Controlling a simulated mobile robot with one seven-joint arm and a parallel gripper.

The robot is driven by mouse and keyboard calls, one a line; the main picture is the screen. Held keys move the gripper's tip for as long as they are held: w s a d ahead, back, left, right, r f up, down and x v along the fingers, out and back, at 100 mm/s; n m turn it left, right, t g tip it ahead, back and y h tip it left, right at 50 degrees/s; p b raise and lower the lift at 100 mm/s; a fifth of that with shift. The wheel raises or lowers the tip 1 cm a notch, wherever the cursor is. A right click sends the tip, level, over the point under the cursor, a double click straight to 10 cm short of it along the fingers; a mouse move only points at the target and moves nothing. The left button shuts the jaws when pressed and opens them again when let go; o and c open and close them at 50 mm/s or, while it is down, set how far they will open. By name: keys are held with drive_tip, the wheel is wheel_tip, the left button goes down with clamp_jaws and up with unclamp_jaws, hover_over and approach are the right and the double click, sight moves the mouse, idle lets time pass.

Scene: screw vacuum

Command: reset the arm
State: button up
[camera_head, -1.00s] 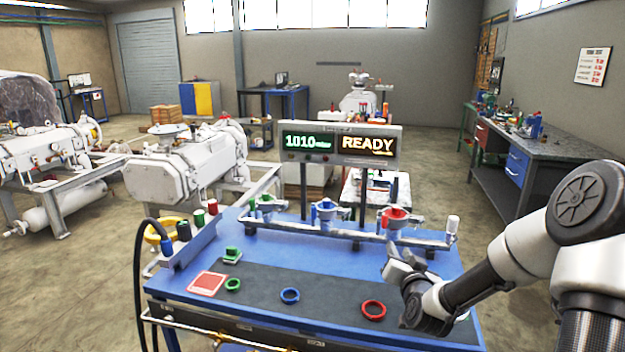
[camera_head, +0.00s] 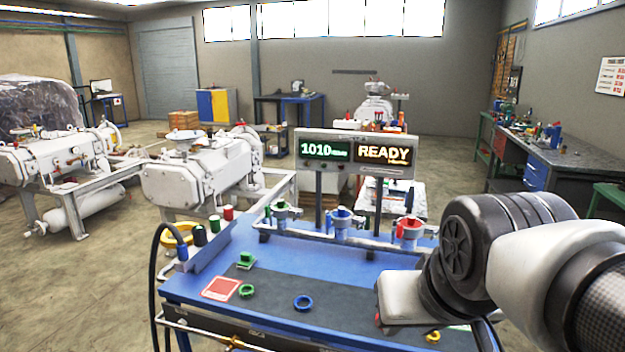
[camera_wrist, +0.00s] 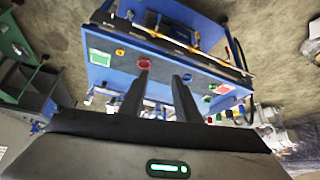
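My gripper (camera_wrist: 164,72) shows in the wrist view with its two dark fingers apart and nothing between them. It points down towards the blue workbench (camera_wrist: 205,47) from some way above. In the head view my arm covers the bench's right part, and the fingers cannot be seen. A red ring (camera_wrist: 145,63) lies by the left fingertip in the wrist picture, apparently well below it. In the head view a green ring (camera_head: 246,291), a blue ring (camera_head: 303,303) and a yellow ring (camera_head: 433,337) lie on the bench's dark mat.
A rail with green (camera_head: 281,206), blue (camera_head: 341,213) and red (camera_head: 409,228) valves runs along the bench's back. Above it a display (camera_head: 357,152) reads 1010 and READY. White pump machines (camera_head: 200,170) stand left. A side bench (camera_head: 560,150) stands right.

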drive_tip(key=s+d+r+g+p, duration=0.1)
drive_tip(key=s+r+p, duration=0.2)
drive_tip(key=r+p, duration=1)
drive_tip(key=shift+s+p, duration=0.3)
drive_tip(key=shift+p, duration=0.7)
